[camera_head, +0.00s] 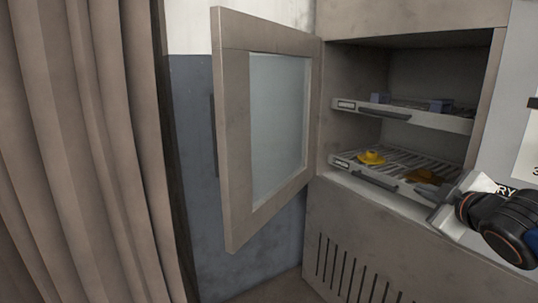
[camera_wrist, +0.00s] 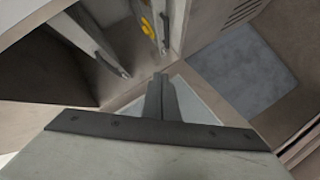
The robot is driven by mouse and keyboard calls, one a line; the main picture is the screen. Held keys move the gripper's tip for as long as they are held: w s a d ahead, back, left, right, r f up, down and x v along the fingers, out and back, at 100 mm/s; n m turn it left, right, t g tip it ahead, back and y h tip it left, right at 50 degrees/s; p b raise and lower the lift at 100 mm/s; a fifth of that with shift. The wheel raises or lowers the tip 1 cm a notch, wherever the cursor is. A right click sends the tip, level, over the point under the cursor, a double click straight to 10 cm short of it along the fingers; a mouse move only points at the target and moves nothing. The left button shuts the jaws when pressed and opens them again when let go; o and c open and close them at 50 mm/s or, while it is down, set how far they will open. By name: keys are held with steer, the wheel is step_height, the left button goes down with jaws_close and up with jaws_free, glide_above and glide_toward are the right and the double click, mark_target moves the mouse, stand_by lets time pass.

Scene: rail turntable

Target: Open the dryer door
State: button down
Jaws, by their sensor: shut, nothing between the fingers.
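The dryer door (camera_head: 232,130), a beige frame around a pale glass pane, stands swung wide open to the left of the dryer (camera_head: 400,240). Its dark handle (camera_head: 213,125) shows on the door's outer side at the left. My gripper (camera_head: 422,190) is at the right, in front of the lower part of the dryer opening, apart from the door. In the wrist view its fingers (camera_wrist: 160,85) are together, with nothing between them. The fingertips are small in the head view.
Inside the dryer are an upper rack (camera_head: 400,114) with blue items and a lower rack (camera_head: 350,172) with yellow items. The lower rack's front is near my gripper. A brown curtain (camera_head: 90,150) hangs at the left. Open space lies between door and gripper.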

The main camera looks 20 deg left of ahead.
steer(key=a+r+n+g+y, duration=0.1)
steer(key=a+r+n+y, duration=0.3)
steer(key=a, duration=0.5)
steer(key=a+r+n+g+y, duration=0.1)
steer(key=a+n+y, duration=0.3)
steer(key=a+n, duration=0.3)
steer(key=s+a+n+g+y, duration=0.3)
steer(key=s+a+n+g, duration=0.1)
steer(key=a, duration=0.3)
steer(key=s+a+n+g+y, duration=0.2)
steer(key=s+a+n+g, duration=0.25)
steer(key=a, duration=0.25)
glide_toward(215, 148)
steer(key=shift+s+d+f, duration=0.1)
steer(key=shift+s+d, duration=0.4)
steer(key=shift+d, duration=0.05)
steer(key=shift+a, duration=0.3)
steer(key=w+a, duration=0.1)
steer(key=a, duration=0.2)
steer(key=a+m+t, duration=0.1)
steer(key=a, duration=0.2)
steer(key=w+a+t, duration=0.1)
steer(key=a, duration=0.3)
steer(key=shift+w+m, duration=0.25)
steer(key=shift+w, duration=0.1)
steer(key=w+x, duration=0.1)
steer(key=x, duration=1.3)
steer(key=shift+d+f, duration=0.2)
steer(key=shift+w, duration=0.1)
